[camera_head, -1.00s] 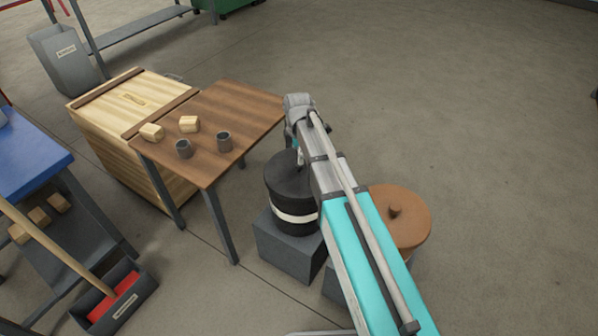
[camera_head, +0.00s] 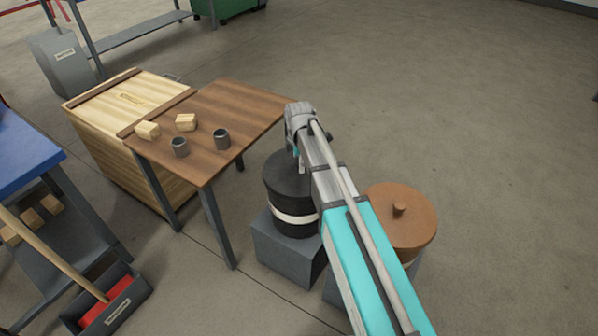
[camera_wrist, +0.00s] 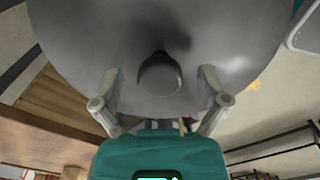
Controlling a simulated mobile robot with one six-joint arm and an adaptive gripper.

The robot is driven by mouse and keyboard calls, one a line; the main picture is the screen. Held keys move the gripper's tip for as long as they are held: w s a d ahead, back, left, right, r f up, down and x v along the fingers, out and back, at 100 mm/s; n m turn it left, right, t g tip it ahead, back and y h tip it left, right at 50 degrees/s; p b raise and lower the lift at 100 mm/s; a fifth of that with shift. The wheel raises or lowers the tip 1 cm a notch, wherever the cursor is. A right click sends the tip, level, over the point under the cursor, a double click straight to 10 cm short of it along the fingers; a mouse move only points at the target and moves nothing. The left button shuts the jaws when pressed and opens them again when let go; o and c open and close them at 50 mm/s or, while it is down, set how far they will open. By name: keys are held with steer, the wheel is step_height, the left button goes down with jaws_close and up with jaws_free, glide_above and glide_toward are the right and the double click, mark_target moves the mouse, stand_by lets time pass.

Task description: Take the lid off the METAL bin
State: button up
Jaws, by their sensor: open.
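A dark round bin (camera_head: 292,216) with a pale band stands on a grey block in the head view, partly behind my arm. No label on it is readable. Its dark lid (camera_head: 285,174) is on top. In the wrist view the lid (camera_wrist: 95,35) fills the upper part as a grey disc with a round knob (camera_wrist: 160,75). My gripper (camera_wrist: 161,82) is open, with one finger on each side of the knob and gaps showing on both sides. I cannot tell how deep the fingers reach along the knob. In the head view my arm mostly hides the gripper.
A brown bin with a knobbed lid (camera_head: 405,215) stands right of my arm. The floor behind is clear.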

stand_by(0.4)
jaws_close()
stand_by(0.4)
steer(key=shift+r, duration=0.2)
step_height(320, 180, up, 3)
steer(key=p, duration=0.3)
steer(key=shift+f, duration=0.1)
steer(key=s+a+r+p, duration=0.2)
steer(key=s+r+p, duration=0.8)
steer(key=s, duration=0.3)
steer(key=shift+s+a, duration=0.35)
steer(key=shift+a, duration=0.05)
